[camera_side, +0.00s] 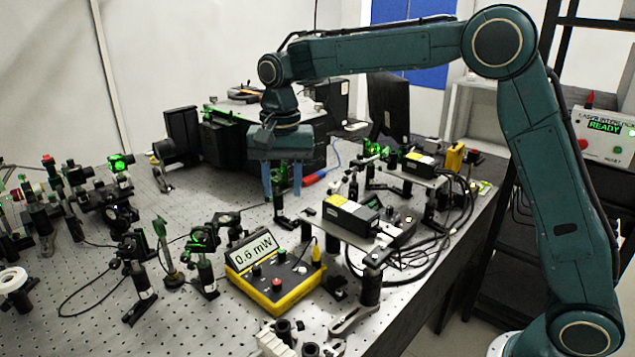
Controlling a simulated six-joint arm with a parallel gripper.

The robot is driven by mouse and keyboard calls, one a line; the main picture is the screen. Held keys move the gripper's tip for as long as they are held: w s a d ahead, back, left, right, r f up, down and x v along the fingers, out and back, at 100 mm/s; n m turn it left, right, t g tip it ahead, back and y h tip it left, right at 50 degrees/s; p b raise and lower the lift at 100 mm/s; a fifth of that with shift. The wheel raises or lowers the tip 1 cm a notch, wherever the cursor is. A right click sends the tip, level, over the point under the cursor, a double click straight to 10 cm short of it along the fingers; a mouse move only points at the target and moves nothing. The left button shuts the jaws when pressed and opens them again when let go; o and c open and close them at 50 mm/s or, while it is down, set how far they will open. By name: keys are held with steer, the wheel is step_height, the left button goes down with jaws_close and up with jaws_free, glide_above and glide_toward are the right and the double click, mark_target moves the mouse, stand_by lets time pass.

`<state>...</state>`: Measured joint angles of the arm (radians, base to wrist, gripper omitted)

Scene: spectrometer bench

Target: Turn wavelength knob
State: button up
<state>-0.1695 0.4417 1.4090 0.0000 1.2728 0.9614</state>
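A yellow-edged power meter (262,296) stands on the optical bench at the lower middle. Its tilted display (254,248) reads 0.6 mW. Its front panel carries small dark knobs (281,255) and a red button or knob (277,283). I cannot read any label that marks one as the wavelength knob. My gripper (282,190) points down above the bench, behind the meter in the picture and well apart from it.
Black boxes on a raised plate (350,218) stand right of the meter, with loose black cables (430,240) beyond. Optics on posts (205,262) crowd the left.

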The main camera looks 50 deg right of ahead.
mark_target(281, 251)
steer(key=shift+w+a+f, duration=0.25)
steer(key=shift+w+f, duration=0.25)
step_height(281, 251, down, 14)
steer(key=shift+r, duration=0.1)
stand_by(0.6)
jaws_close()
